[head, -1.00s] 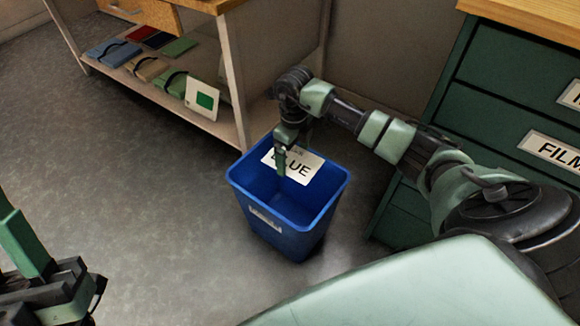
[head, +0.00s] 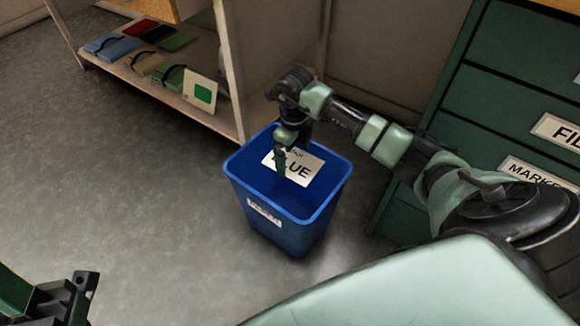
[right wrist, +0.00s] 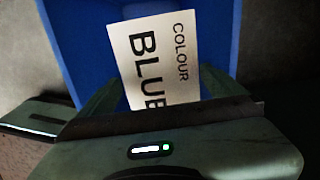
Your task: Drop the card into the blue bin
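The white card (head: 305,168), printed COLOUR BLUE, is at my right gripper (head: 281,164), in the blue bin's opening in the head view. One finger covers the left part of its lettering. In the right wrist view the card (right wrist: 150,36) stands out between the two fingers, which come up to its long edges. Its near end is hidden by the gripper body. The blue bin (head: 290,232) stands upright on the floor below, and its wall fills the right wrist view behind the card. My left gripper (head: 70,300) shows only partly at the lower left, well away from the bin.
A low shelf (head: 185,95) at the back left holds several folders and a card with a green square (head: 203,94). A green drawer cabinet (head: 480,120) stands right of the bin. The grey floor left of the bin is clear.

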